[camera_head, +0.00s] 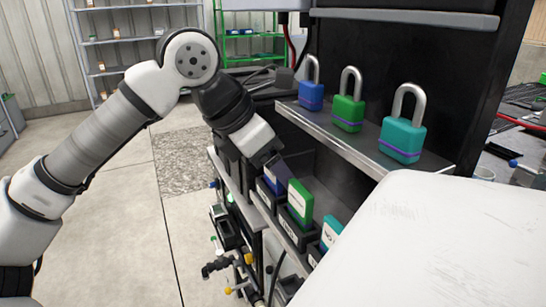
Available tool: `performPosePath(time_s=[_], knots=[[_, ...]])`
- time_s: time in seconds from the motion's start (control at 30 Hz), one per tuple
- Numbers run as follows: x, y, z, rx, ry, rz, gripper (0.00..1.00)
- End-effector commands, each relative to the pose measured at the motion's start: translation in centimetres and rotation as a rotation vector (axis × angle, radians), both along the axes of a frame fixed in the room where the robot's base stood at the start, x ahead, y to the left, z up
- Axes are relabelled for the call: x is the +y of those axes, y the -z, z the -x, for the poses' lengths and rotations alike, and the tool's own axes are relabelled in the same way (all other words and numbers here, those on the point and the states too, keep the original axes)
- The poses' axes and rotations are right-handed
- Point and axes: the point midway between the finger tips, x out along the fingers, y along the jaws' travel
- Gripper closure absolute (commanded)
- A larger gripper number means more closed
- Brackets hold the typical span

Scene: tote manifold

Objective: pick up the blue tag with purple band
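A blue tag (272,183) stands in a dark bin on the lower shelf, at the left end of a row of tags. Only part of it shows, because the end of my arm is in front of it, and I cannot make out its purple band. My gripper (277,171) points down at the blue tag, very close to or around it. Its fingers are dark and partly hidden, so I cannot tell whether they touch the tag or how far apart they are.
A green tag (300,203) and a teal tag (331,232) stand in bins beside it. On the upper shelf (360,153) stand a blue padlock (311,95), a green padlock (348,113) and a teal padlock (402,140). Valves and fittings (232,262) stick out below. Open floor lies left.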

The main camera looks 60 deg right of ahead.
Motion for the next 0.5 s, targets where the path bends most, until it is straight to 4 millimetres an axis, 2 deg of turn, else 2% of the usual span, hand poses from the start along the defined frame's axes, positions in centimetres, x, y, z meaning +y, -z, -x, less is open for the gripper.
performPosePath(time_s=[0.13,0.4,0.5], knots=[[0.02,-0.04,-0.02,0.0,0.0,0.0,0.3],[0.04,-0.06,-0.04,0.0,0.0,0.0,0.65],[0.04,-0.07,-0.05,0.0,0.0,0.0,0.75]])
